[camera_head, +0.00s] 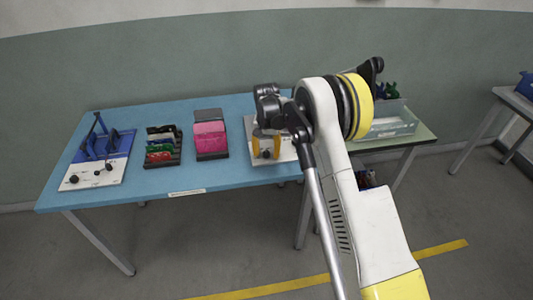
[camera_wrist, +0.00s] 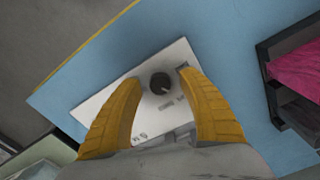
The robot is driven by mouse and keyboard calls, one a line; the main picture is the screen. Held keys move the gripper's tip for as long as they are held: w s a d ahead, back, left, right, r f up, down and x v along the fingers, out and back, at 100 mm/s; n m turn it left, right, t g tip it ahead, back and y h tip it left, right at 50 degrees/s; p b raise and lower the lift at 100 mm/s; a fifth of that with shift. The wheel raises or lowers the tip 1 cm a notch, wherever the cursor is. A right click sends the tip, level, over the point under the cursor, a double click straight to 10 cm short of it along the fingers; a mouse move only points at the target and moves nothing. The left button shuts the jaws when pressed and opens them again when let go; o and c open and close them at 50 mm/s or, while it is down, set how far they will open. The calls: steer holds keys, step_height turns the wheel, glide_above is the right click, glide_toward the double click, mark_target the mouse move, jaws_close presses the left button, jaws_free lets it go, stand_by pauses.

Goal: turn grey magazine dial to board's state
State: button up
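A dark round dial (camera_wrist: 160,83) with a pale pointer mark sits on a white plate (camera_wrist: 97,103) with small print I cannot read. In the head view the white plate (camera_head: 286,154) is at the right end of the blue table, partly hidden by my arm. My gripper (camera_head: 265,147) is above it with its yellow fingers pointing down. In the wrist view my gripper (camera_wrist: 158,79) is open, with the dial showing between the fingers. I cannot tell whether the fingers touch it. A second white board (camera_head: 85,180) with a blue fixture and dark knobs stands at the far left.
A black holder with a pink block (camera_head: 209,136) stands left of the plate. A black rack of coloured items (camera_head: 161,146) is farther left. A clear bin (camera_head: 395,125) stands on the greenish table at right. Bare blue tabletop (camera_head: 200,180) lies along the front.

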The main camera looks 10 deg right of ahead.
jaws_close()
steer(key=shift+m, duration=0.4)
steer(key=m, duration=0.4)
steer(key=shift+m, duration=0.3)
steer(key=m+p, duration=0.1)
steer(key=m, duration=1)
steer(key=shift+m, duration=0.4)
steer(key=m, duration=0.6)
steer(key=shift+m, duration=0.4)
steer(key=shift+w, duration=0.1)
